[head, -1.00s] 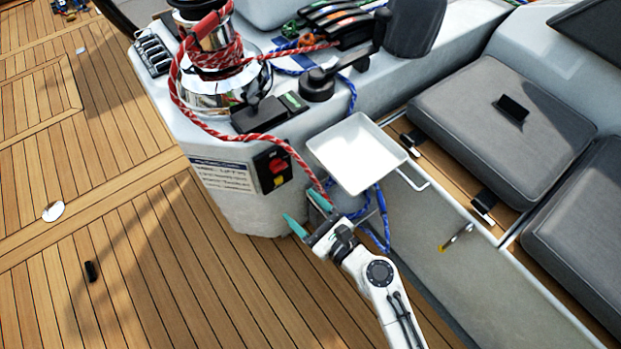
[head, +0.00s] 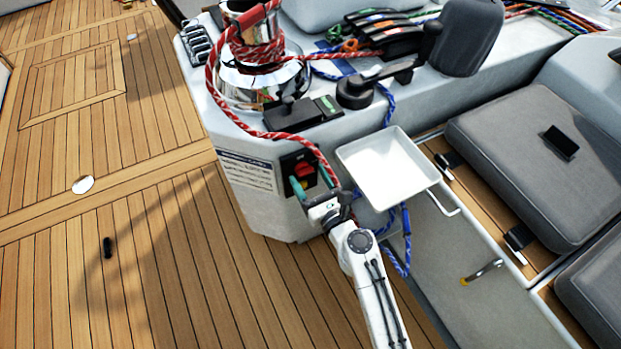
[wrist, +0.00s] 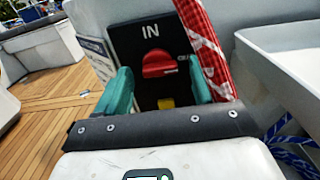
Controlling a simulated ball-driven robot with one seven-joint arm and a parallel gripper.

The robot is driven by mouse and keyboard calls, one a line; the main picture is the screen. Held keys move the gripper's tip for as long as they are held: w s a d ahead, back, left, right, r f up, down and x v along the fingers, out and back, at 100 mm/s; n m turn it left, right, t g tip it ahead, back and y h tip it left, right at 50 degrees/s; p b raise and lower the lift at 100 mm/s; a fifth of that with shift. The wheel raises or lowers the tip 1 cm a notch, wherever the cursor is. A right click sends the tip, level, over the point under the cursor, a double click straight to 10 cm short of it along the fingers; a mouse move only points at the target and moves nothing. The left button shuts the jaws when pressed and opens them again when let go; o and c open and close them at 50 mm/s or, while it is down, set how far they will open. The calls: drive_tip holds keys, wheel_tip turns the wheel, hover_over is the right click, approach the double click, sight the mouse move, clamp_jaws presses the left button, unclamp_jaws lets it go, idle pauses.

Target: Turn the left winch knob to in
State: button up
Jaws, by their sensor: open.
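The red winch knob (head: 304,170) sits on a black panel (head: 290,160) on the side of the white winch pedestal. In the wrist view the knob (wrist: 158,65) is below the word IN, with its grip bar lying roughly crosswise. A yellow piece (wrist: 166,103) is below it. My gripper (head: 312,184) is open, its teal fingers just in front of the panel. In the wrist view one finger is on each side of the knob and lower than it; I cannot tell whether they touch anything. Nothing is held.
A red-and-white rope (head: 318,152) hangs down over the panel's right edge, close to my right finger. A white tray (head: 390,165) sticks out to the right, with blue rope (head: 405,225) under it. The chrome winch (head: 262,75) is above. The teak deck at left is mostly clear.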

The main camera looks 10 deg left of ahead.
drive_tip(key=shift+w+a, duration=0.15)
drive_tip(key=c, duration=1.1)
